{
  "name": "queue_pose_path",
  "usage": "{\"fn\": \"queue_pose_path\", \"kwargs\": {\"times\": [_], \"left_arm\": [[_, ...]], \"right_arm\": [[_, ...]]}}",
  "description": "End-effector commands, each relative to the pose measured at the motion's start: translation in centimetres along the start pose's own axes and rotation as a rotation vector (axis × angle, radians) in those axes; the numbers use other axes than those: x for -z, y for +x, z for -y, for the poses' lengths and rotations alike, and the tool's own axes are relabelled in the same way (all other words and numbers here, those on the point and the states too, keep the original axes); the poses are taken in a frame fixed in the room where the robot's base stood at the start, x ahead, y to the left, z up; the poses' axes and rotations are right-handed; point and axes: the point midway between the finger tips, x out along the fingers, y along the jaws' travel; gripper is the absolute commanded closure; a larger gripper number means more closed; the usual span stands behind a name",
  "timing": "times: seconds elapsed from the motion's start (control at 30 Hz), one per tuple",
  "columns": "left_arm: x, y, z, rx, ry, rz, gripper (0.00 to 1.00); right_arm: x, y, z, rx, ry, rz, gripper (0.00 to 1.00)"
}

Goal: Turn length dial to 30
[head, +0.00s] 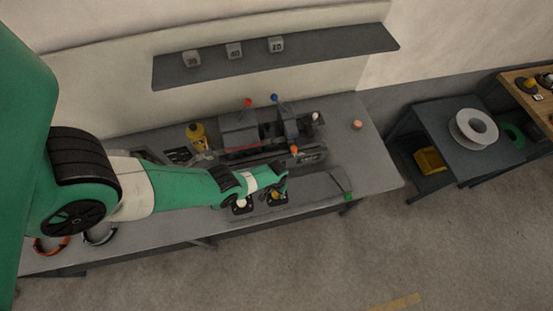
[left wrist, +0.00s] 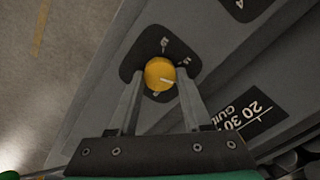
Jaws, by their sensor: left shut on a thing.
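A yellow dial knob (left wrist: 160,74) sits on a dark plate (left wrist: 132,66) on the grey machine front. My left gripper (left wrist: 160,84) is shut on it, one finger on each side. The small marks around the dial are too blurred to read surely. In the head view the yellow knob (head: 276,196) shows at the bench's front edge, just below my left gripper (head: 282,186). A second dial with a white knob (head: 240,203) is left of it. My right gripper is not in view.
A printed scale plate (left wrist: 243,118) with 20 and 30 lies right of the dial. The coil machine (head: 255,130) stands behind my arm. Number blocks (head: 235,50) sit on the wall shelf (head: 330,50). A green button (head: 348,196) is at the bench's front right.

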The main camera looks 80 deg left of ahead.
Motion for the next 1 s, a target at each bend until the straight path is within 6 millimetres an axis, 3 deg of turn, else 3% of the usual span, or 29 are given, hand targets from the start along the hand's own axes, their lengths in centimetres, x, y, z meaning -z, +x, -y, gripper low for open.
{"fn": "queue_pose_path", "kwargs": {"times": [1.0], "left_arm": [[-0.08,-0.01,-0.08,0.000,0.962,0.001,1.00]], "right_arm": [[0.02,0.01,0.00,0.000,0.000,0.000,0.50]]}}
